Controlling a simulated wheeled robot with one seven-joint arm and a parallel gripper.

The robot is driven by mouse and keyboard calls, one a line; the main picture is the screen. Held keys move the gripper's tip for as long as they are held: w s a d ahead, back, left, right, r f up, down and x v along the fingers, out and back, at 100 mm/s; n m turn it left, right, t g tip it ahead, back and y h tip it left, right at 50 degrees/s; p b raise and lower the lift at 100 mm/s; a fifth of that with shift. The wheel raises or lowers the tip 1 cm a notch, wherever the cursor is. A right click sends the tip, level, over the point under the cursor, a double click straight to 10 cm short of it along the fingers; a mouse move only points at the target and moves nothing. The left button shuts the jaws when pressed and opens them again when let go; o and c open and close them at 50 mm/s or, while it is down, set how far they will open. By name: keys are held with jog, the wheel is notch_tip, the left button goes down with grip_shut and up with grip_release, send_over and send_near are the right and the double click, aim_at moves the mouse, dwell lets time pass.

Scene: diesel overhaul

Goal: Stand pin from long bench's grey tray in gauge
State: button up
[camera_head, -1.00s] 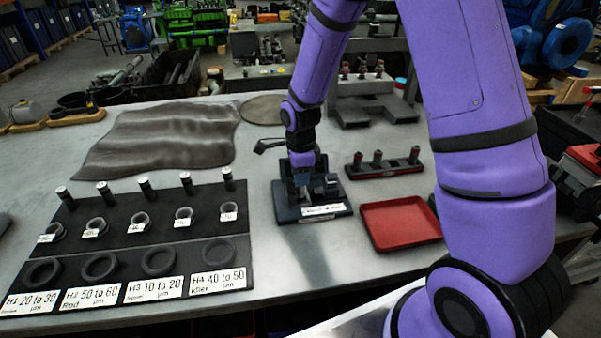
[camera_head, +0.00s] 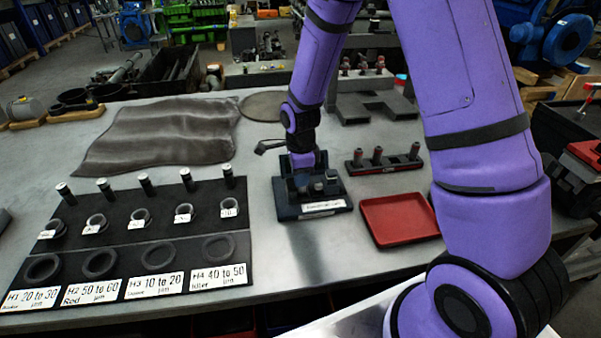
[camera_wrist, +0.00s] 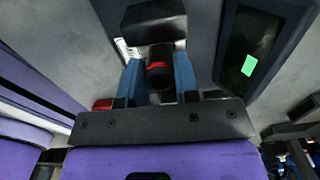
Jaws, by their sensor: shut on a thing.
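The gauge (camera_head: 312,208) is a dark stand with a white label on its front edge, on the bench right of the black mat. In the wrist view its dark frame with a small green display (camera_wrist: 248,66) is at the upper right. My gripper (camera_wrist: 159,80) points down over the gauge, its blue fingers shut on a dark pin with a red band (camera_wrist: 158,66). A black block (camera_wrist: 153,22) is just beyond the pin. The pin's lower end is hidden, so I cannot tell whether it touches the gauge. In the head view my gripper (camera_head: 302,182) hides it.
A red tray (camera_head: 400,218) lies right of the gauge, with a rack of several red-banded pins (camera_head: 385,160) behind it. A black mat (camera_head: 130,235) with rings, pins and labels is at left. A brown cloth (camera_head: 160,135) lies behind it. Bare bench lies in front of the gauge.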

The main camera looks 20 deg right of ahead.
jog(key=shift+f, duration=0.1)
jog(key=o, duration=1.4)
jog(key=shift+r, duration=4)
